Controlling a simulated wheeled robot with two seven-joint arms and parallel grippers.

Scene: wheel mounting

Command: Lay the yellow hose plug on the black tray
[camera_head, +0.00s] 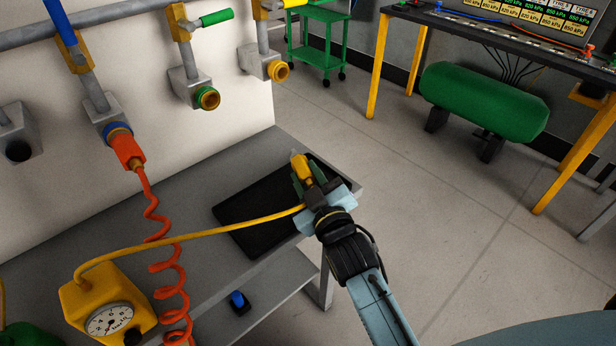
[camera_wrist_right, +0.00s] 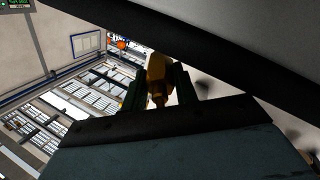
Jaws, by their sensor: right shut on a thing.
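The yellow hose plug (camera_head: 301,167) is held between the fingers of my right gripper (camera_head: 304,178), at the right part of the black tray. The plug also shows between the two dark fingers in the right wrist view (camera_wrist_right: 158,75). A yellow hose runs from it left to the yellow gauge box (camera_head: 108,306). The black tray (camera_head: 255,218) lies on the grey bench, partly covered by my gripper. I cannot tell whether the plug touches the tray. My left gripper is not in view.
An orange coiled hose (camera_head: 165,265) hangs from the blue-ringed wall valve in front of the bench (camera_head: 190,195). Green (camera_head: 207,97) and yellow-ringed (camera_head: 277,70) outlets sit on the wall. A blue-black object (camera_head: 238,302) lies lower down. Open floor is to the right.

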